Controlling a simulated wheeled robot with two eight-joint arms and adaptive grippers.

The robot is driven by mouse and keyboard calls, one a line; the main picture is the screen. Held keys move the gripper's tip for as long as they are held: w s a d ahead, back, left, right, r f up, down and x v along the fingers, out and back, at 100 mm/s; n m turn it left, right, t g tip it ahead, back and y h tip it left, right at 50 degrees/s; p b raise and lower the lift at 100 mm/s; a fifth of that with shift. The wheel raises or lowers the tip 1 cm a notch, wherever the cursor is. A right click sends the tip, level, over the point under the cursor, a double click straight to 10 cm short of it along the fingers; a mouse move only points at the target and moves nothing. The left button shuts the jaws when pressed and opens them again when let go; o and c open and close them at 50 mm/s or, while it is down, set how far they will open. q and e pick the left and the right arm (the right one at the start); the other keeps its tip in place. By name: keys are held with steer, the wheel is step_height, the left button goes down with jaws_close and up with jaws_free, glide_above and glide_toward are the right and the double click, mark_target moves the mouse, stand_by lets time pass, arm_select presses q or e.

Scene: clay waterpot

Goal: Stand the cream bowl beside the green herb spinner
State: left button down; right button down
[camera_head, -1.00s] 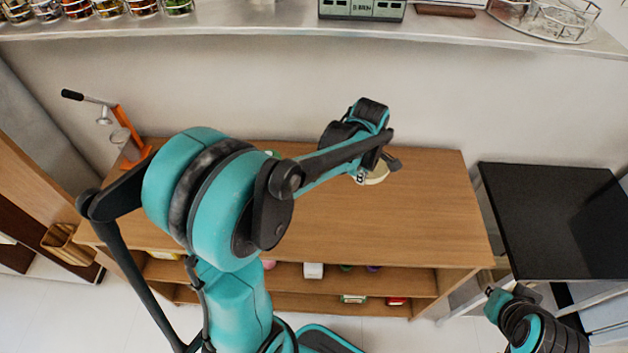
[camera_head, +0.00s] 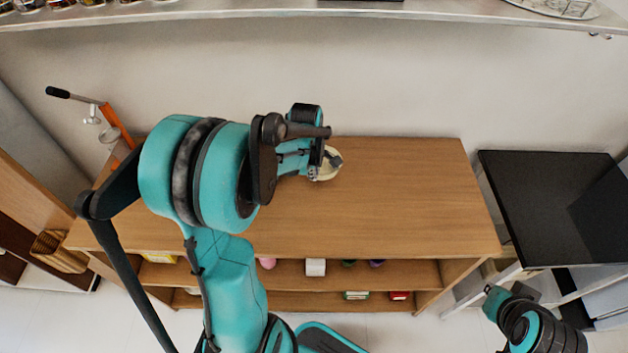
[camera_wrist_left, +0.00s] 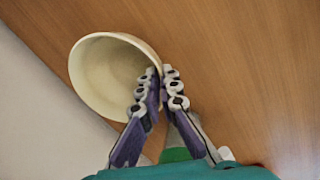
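The cream bowl (camera_head: 330,167) is at the back middle of the wooden table, partly hidden by my left gripper (camera_head: 322,163). In the left wrist view the bowl (camera_wrist_left: 95,75) shows its hollow inside. The two fingers of my left gripper (camera_wrist_left: 163,80) are close together on its rim, one on each side. Whether the bowl touches the tabletop I cannot tell. A small green patch (camera_wrist_left: 176,154), perhaps the herb spinner, shows behind the fingers; in the head view no spinner shows, and my left arm covers that area. My right gripper (camera_head: 505,298) is low at the right, its fingers unclear.
The wooden tabletop (camera_head: 410,205) is clear to the right of the bowl. An orange tool with a black handle (camera_head: 118,125) stands at its left back corner. A black-topped table (camera_head: 555,205) is at the right. Small items, including a white one (camera_head: 316,267), sit on the shelves below.

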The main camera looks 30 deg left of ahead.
arm_select(q)
step_height(320, 180, down, 3)
steer(key=shift+f+b, duration=0.15)
steer(key=shift+b, duration=0.4)
steer(key=c, duration=2.2)
jaws_free()
steer(key=shift+f, duration=0.1)
steer(key=o, duration=0.5)
